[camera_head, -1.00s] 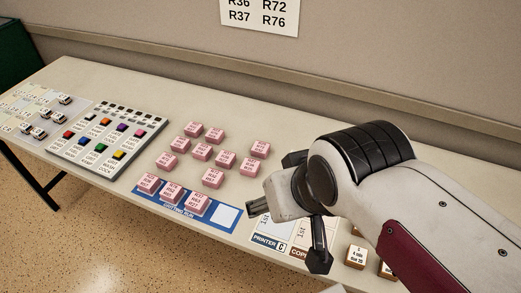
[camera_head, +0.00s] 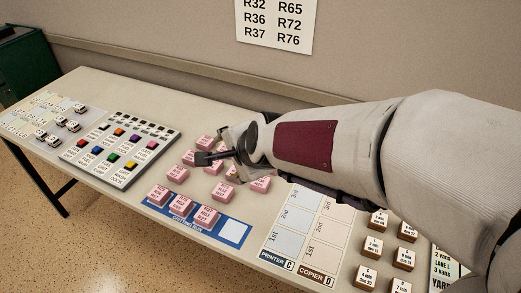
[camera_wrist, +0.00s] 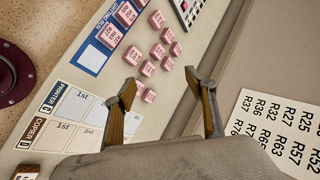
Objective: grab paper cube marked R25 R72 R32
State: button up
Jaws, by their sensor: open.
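Several pink paper cubes stand on the table in a loose group, with one pink cube (camera_head: 177,173) at its left and another pink cube (camera_head: 223,191) at its front. The print on them is too small to read, so I cannot tell which is R25 R72 R32. My gripper (camera_head: 210,152) is over the back of this group and hides some cubes. In the wrist view my open gripper (camera_wrist: 160,78) has nothing between its fingers, and pink cubes (camera_wrist: 147,68) show below and beyond the fingertips.
A blue strip (camera_head: 234,231) holds three pink cubes and an empty white square on its right. A button panel (camera_head: 125,140) lies left, and printer and copier cards (camera_head: 290,240) right. A code sheet (camera_head: 275,25) hangs on the wall.

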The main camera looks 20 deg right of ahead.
jog(key=w+f+m+t+h, duration=0.1)
jog(key=w+f+m, duration=0.3)
jog(key=w+m, duration=0.35)
jog(key=m+h, duration=0.6)
jog(key=m, duration=0.9)
send_over(265, 179)
jog(key=w+a, duration=0.2)
jog(key=a, duration=0.3)
notch_tip(265, 179, down, 14)
jog(key=d+f+m+h, duration=0.1)
jog(key=s+d+f+m+h, duration=0.1)
jog(key=f+m, duration=0.1)
jog(key=d+f+m+h, duration=0.1)
jog(key=d+m, duration=0.1)
jog(key=shift+s+f+m, duration=0.25)
jog(key=shift+s+f, duration=0.05)
jog(key=shift+f, duration=0.05)
jog(key=shift+s+d+f+m+h, duration=0.35)
jog(key=shift+d+m+h, duration=0.1)
jog(key=shift+m, duration=0.15)
jog(key=shift+w, duration=0.1)
jog(key=shift+x, duration=1.25)
jog(key=shift+w+f, duration=0.1)
